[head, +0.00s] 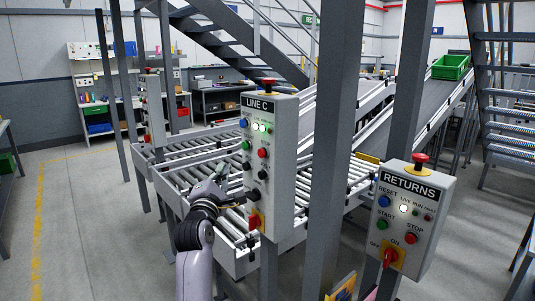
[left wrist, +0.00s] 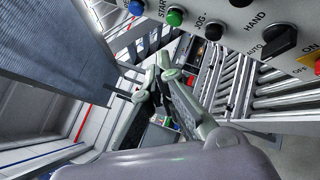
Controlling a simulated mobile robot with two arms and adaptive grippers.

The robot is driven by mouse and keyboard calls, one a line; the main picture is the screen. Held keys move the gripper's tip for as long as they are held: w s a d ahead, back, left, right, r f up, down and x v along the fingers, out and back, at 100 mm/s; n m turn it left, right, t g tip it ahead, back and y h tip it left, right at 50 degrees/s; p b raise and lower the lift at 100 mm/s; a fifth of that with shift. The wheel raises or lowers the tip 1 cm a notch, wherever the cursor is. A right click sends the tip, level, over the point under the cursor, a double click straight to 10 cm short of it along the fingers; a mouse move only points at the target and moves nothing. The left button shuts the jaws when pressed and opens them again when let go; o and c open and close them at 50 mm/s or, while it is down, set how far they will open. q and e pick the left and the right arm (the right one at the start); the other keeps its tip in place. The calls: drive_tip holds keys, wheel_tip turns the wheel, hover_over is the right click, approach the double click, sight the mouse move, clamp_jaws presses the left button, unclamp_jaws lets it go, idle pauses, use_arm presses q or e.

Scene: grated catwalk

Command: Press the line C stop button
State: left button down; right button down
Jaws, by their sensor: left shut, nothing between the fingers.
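The grey LINE C panel (head: 283,165) stands upright on a post in the middle of the head view. Its red stop button (head: 263,153) is on the right of its face, beside a green button (head: 246,145). A red mushroom knob sits on the panel's top. My left gripper (head: 228,190) is low and left of the panel, below the stop button's height and apart from it. In the left wrist view its fingers (left wrist: 158,82) are shut and empty. There the panel's lower part (left wrist: 238,38) fills the upper right, and the stop button is out of frame. My right gripper is not in view.
A RETURNS panel (head: 412,215) with its own red stop button (head: 410,238) stands at the right. A thick grey column (head: 333,150) rises between the panels. Roller conveyors (head: 205,175) run behind. Open floor (head: 95,220) lies to the left.

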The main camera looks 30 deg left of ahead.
sight(261, 153)
use_arm(q)
drive_tip(key=shift+s+r, duration=0.1)
drive_tip(key=shift+r, duration=0.45)
drive_tip(key=w+d+b, duration=0.1)
drive_tip(key=w+d, duration=0.2)
drive_tip(key=w, duration=0.5)
drive_tip(key=shift+d+b, duration=0.25)
drive_tip(key=shift+b, duration=0.15)
drive_tip(key=shift+w, duration=0.15)
idle(0.9)
drive_tip(key=shift+w+d, duration=0.15)
drive_tip(key=shift+w, duration=0.2)
